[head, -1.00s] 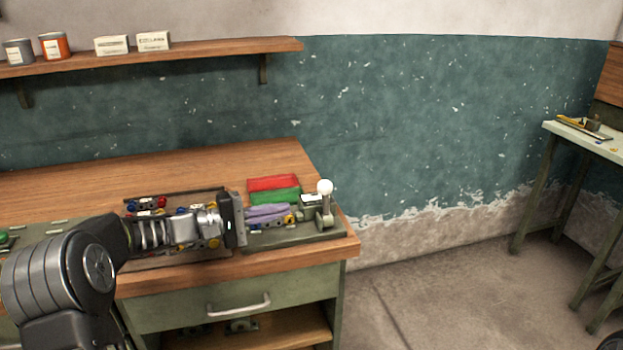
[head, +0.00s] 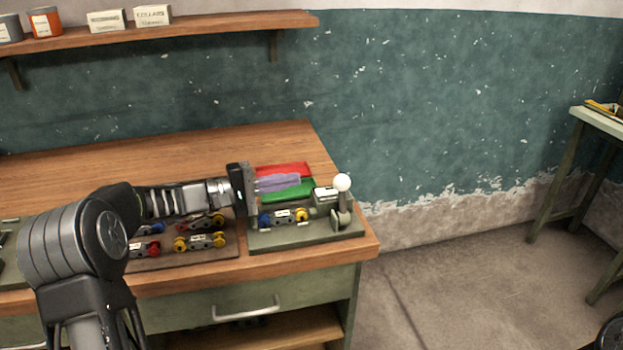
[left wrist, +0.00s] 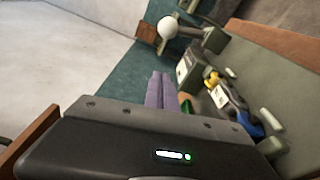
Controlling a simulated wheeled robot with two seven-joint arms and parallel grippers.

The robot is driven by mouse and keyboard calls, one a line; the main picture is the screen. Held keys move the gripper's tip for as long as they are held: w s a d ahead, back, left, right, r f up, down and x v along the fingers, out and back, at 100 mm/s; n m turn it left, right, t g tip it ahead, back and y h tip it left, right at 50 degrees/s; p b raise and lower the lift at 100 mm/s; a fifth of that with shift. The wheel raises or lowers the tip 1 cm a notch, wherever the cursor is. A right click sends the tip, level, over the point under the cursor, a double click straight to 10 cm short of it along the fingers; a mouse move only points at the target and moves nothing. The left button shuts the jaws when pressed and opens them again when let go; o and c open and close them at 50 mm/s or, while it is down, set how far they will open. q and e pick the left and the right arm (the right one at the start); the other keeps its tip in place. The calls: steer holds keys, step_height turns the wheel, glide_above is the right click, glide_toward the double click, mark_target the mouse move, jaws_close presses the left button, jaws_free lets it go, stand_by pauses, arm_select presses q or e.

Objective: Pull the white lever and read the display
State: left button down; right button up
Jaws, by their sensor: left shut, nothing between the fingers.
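The white lever, a white ball knob (head: 342,182) on a short grey stem, stands upright at the right end of a grey-green base plate on the bench. The knob also shows in the left wrist view (left wrist: 168,27). A small box (head: 326,195) with a pale face, perhaps the display, sits just left of the lever; I cannot read it. My left gripper (head: 298,180), with purple fingers, is shut and empty, left of the knob and apart from it. Its fingers show in the left wrist view (left wrist: 160,90). My right gripper is not in view.
A blue and yellow part (head: 283,216) sits on the base plate below the left gripper. Several similar coloured parts lie on a tray (head: 165,262) to the left. The bench top behind is clear.

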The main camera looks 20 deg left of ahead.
mark_target(342, 199)
arm_select(q)
steer(key=p+x, duration=0.2)
steer(key=x, duration=0.7)
steer(key=shift+w+d+r, duration=0.1)
steer(key=shift+w+d, duration=0.1)
steer(key=shift+d, duration=0.15)
steer(key=s, duration=0.1)
steer(key=s+p, duration=0.1)
steer(key=s+d, duration=0.1)
steer(key=shift+r, duration=0.4)
steer(key=shift+s+d+f, duration=0.1)
steer(key=shift+s+d, duration=0.05)
steer(key=shift+s, duration=0.15)
